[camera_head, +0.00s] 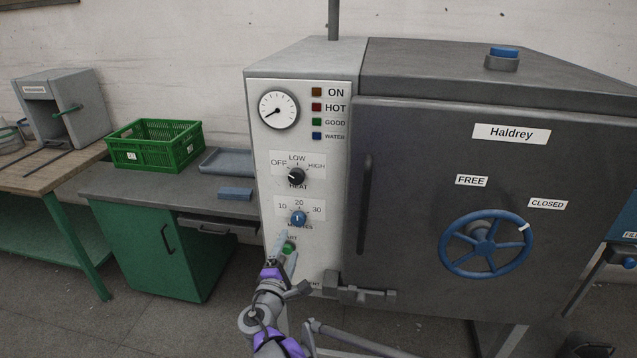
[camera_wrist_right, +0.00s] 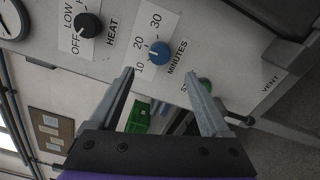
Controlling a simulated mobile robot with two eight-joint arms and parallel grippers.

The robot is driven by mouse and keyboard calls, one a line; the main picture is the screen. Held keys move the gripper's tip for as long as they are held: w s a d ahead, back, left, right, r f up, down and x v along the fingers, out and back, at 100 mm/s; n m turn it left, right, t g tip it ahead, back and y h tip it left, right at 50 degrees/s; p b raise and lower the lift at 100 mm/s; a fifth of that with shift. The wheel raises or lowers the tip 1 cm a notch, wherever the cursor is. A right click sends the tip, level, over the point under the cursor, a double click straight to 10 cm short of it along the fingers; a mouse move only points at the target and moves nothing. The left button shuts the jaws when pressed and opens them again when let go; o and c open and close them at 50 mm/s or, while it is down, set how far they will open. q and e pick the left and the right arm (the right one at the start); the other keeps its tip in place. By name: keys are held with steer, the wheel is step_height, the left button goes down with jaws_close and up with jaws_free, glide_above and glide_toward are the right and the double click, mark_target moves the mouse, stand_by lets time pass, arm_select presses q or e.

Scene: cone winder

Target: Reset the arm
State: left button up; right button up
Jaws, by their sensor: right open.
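My right gripper (camera_head: 284,255) is in front of the lower part of the white control panel (camera_head: 264,165), beside the green start button (camera_head: 288,248). In the right wrist view its two fingers (camera_wrist_right: 162,98) stand apart with nothing held between them. The green button (camera_wrist_right: 205,85) shows there partly behind the right-hand finger. The blue minutes knob (camera_wrist_right: 159,52) and the black heat knob (camera_wrist_right: 88,25) lie above the fingers in that view. My left gripper is not in view.
The grey machine door (camera_head: 420,160) carries a blue handwheel (camera_head: 485,244). A green crate (camera_head: 155,145), a grey tray (camera_head: 226,162) and a blue block (camera_head: 235,194) are on the bench (camera_head: 125,190) at left. Open floor lies in front of the bench.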

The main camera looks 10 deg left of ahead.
steer(key=s+d+m+g+h, duration=0.2)
steer(key=s+d+m+g, duration=0.25)
steer(key=d, duration=0.85)
steer(key=s+d+m+g+h, duration=0.25)
steer(key=s+d+m, duration=0.3)
steer(key=d, duration=0.85)
steer(key=s+d+f+m+g+y, duration=0.1)
steer(key=s+d+f+m+g, duration=0.1)
steer(key=s, duration=0.6)
steer(key=s+d+f+m+g+y, duration=0.1)
steer(key=s+d+f+m+y, duration=0.1)
steer(key=s+m, duration=0.3)
steer(key=s+d+f+m+g+y+p, duration=0.1)
steer(key=s+d+f+m+g+y, duration=0.1)
steer(key=s, duration=0.9)
step_height(320, 180, down, 3)
steer(key=shift+s+d+r+m+g, duration=0.15)
steer(key=shift+s+m+g, duration=0.15)
steer(key=shift+m, duration=0.6)
steer(key=shift+y, duration=0.25)
